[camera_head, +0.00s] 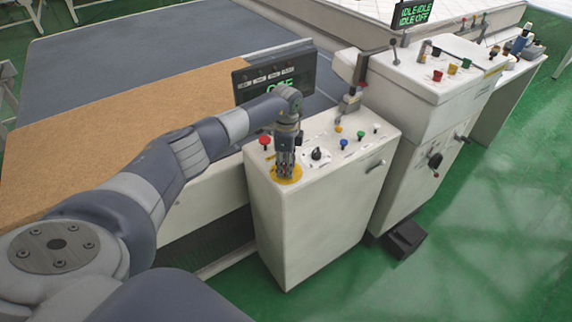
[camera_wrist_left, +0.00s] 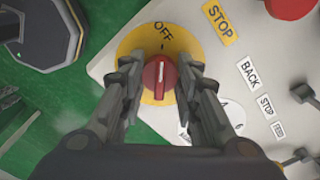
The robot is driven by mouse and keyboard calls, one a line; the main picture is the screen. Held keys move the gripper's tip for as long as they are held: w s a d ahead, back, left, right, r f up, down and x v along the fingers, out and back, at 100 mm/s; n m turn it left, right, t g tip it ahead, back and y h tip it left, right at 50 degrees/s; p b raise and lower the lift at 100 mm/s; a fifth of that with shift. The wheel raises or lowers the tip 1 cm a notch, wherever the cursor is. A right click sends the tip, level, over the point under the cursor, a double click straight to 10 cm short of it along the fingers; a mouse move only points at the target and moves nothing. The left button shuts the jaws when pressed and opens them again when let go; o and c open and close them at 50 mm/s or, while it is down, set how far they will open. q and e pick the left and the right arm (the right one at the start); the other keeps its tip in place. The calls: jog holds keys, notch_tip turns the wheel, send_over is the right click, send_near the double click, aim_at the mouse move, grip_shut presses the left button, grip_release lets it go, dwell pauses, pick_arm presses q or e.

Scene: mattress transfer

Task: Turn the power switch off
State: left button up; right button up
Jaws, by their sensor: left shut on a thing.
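The power switch is a red rotary knob (camera_wrist_left: 159,77) on a round yellow plate (camera_wrist_left: 180,38) marked OFF. The knob's white line runs roughly along the picture's vertical, pointing near the OFF side in the left wrist view. In the head view the yellow plate (camera_head: 290,180) sits on the near corner of the white control cabinet's top. My left gripper (camera_head: 285,172) points down over the plate and hides the knob there. In the left wrist view its fingers (camera_wrist_left: 158,85) stand on both sides of the knob, shut on it. My right gripper is not in view.
The white cabinet (camera_head: 300,240) carries a red button (camera_head: 265,140), a black knob (camera_head: 316,154) and a blue button (camera_head: 343,143). A display (camera_head: 275,78) stands behind my arm. A brown mattress (camera_head: 100,130) lies on the left. Green floor (camera_head: 480,230) is open at right.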

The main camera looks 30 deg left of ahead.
pick_arm(q)
jog(key=o, duration=1.1)
notch_tip(320, 180, up, 12)
